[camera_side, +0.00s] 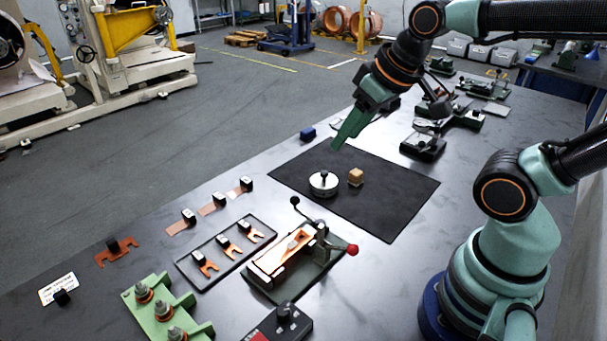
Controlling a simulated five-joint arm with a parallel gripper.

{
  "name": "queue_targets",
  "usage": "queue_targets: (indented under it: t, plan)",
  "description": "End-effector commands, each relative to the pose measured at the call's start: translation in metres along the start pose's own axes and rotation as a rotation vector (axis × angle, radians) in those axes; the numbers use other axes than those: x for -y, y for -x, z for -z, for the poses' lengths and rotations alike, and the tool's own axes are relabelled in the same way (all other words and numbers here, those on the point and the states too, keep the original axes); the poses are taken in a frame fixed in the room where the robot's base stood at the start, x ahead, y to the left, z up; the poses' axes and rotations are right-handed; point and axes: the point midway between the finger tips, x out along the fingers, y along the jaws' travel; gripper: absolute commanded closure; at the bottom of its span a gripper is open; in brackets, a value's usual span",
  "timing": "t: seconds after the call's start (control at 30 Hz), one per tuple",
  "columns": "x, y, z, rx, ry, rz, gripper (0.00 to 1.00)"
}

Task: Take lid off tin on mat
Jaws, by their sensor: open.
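A round silver tin (324,187) stands on the black mat (395,192). A lid (323,178) with a dark knob sits on top of it. A small wooden block (355,177) stands on the mat just right of the tin. My gripper (338,146) is open and empty, above the far part of the mat. Its green fingers point down and to the left, apart from the tin and its lid.
A press with a red-knobbed lever (300,255) stands in front of the mat. A tray with copper pieces (226,250) lies left of it. A blue block (308,134) sits beyond the mat. Metal fixtures (424,147) stand at the right. The mat's right part is clear.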

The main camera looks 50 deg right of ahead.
Motion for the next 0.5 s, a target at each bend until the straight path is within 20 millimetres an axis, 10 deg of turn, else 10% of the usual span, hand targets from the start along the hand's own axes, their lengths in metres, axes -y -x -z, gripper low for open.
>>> queue_targets:
  t: [0.17, 0.5]
  plan:
    - [0.0000, 0.0000, 0.0000, 0.000, 0.000, 0.000, 0.00]
    - [-0.0023, -0.0008, 0.0039, 0.012, -0.035, -0.004, 0.00]
